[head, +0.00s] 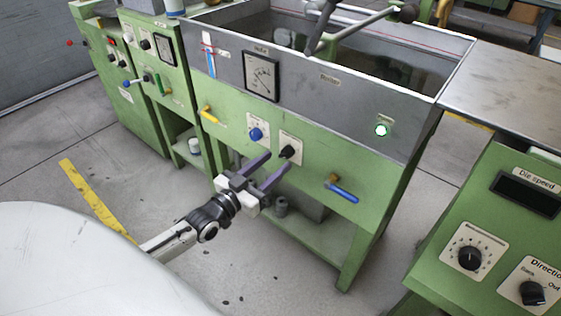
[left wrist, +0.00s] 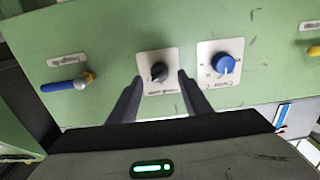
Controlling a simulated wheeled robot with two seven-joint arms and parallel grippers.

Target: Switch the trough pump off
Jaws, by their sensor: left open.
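A black rotary knob (head: 289,151) on a white plate sits on the green front panel below the grey trough (head: 330,85). The knob also shows in the left wrist view (left wrist: 158,71), where the picture is upside down. Its plate label is too small to read. My left gripper (head: 278,161) is open, its two dark fingers pointing at the panel. In the left wrist view the fingers stand on either side of the knob (left wrist: 160,80). I cannot tell whether they touch it. A round lamp (head: 381,130) on the trough wall glows green. My right gripper is not in view.
A blue knob (head: 256,134) sits close beside the black one. A blue-handled valve (head: 342,193) and a yellow lever (head: 208,114) stick out of the panel. A green console (head: 500,240) with more knobs stands at the right. The floor in front is clear.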

